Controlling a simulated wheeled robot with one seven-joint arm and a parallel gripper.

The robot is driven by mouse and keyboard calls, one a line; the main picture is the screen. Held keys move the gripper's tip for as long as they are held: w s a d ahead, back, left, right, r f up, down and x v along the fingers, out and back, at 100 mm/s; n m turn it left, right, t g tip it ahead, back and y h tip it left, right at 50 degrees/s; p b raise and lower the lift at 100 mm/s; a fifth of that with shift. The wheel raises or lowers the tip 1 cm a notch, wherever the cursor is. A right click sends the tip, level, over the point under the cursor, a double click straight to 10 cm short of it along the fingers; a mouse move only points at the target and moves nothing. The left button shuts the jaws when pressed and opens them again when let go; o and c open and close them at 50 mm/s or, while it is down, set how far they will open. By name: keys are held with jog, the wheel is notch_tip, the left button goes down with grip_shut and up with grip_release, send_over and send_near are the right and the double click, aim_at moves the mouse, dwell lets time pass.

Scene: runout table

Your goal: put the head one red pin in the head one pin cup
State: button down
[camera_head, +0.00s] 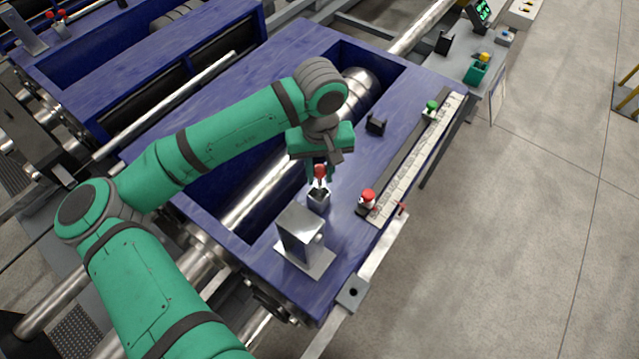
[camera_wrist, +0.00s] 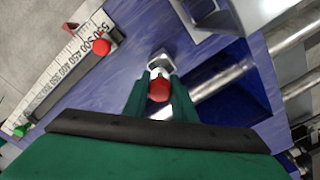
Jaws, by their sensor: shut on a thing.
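My gripper (camera_head: 319,176) is shut on the red pin (camera_head: 320,171), whose red head shows between the fingers. In the wrist view the red head (camera_wrist: 159,90) sits between the two green fingers. The pin cup (camera_head: 318,201), a small grey square-sided cup on the blue deck, is directly below the pin in the head view. It also shows just beyond the fingertips in the wrist view (camera_wrist: 160,61). The pin's lower end is at or just over the cup mouth; I cannot tell whether it is inside.
A steel block on a plate (camera_head: 302,240) stands close in front of the cup. A white scale (camera_head: 412,165) with a red-topped piece (camera_head: 367,198) and a green-topped piece (camera_head: 431,108) runs along the right. A small black holder (camera_head: 376,123) stands behind. A roller lies in the opening left.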

aim_at(318, 185)
jog(key=shift+s+a+f, duration=0.15)
jog(key=shift+a+f, duration=0.15)
jog(key=shift+f, duration=0.7)
jog(key=shift+d+f, duration=0.15)
jog(key=shift+f, duration=1.25)
jog(key=shift+f, duration=0.1)
jog(key=c, duration=1.5)
grip_release()
jog(key=shift+o, duration=0.2)
notch_tip(318, 185, up, 12)
jog(key=shift+r, duration=0.15)
